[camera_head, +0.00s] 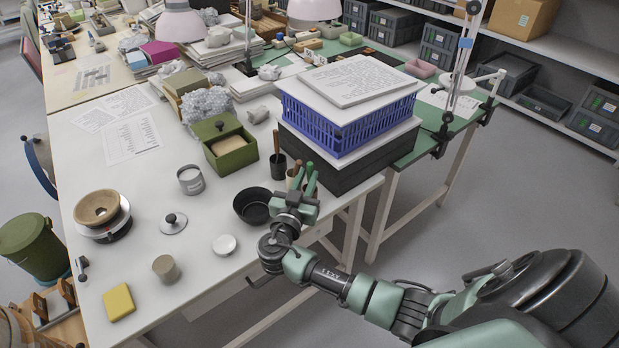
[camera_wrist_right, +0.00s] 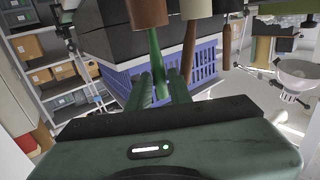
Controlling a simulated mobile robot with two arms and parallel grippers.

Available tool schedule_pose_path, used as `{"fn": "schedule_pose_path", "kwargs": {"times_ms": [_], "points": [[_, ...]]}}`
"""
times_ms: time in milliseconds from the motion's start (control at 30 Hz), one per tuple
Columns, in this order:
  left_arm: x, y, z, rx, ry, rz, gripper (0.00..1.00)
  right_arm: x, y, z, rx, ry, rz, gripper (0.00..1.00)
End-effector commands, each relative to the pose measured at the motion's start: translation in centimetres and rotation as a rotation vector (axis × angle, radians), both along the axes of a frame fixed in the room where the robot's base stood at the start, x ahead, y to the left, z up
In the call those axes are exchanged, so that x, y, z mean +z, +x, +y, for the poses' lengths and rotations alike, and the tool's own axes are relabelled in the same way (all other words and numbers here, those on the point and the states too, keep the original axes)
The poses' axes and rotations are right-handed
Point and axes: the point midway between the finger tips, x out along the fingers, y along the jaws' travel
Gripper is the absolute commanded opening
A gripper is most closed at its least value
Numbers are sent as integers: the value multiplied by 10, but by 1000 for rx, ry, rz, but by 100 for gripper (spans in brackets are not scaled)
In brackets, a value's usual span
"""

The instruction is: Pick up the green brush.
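The green brush (camera_head: 310,167) stands handle-up among the cups near the table's right edge. In the right wrist view, which is upside down, its green handle (camera_wrist_right: 158,72) comes out of a brown cup (camera_wrist_right: 148,12). My right gripper (camera_head: 306,184) is at the handle; its two green fingers (camera_wrist_right: 162,92) lie on either side of the handle's end. The fingers look apart, with the handle between them; I see no clear grip. In the head view the gripper hides most of the brush and its cup. My left gripper is not in view.
A beige cup (camera_wrist_right: 197,8) with a brown handle (camera_wrist_right: 188,50) stands beside the brush's cup. A dark cup (camera_head: 278,166) also holds a brown handle. A black bowl (camera_head: 251,207) is left of my gripper. A blue crate (camera_head: 340,125) on black boxes stands behind.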

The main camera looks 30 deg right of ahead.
Motion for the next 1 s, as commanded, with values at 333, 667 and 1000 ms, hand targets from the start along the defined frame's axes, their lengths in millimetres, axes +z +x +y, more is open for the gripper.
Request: {"fn": "schedule_pose_path", "kwargs": {"times_ms": [333, 667, 1000], "points": [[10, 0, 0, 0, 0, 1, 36, 0, 18, -21, 2, 2, 3, 20], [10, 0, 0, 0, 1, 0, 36, 0, 18, -21, 1, 2, 3, 0], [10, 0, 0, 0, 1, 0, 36, 6, 18, -21, 1, 2, 3, 0]]}}
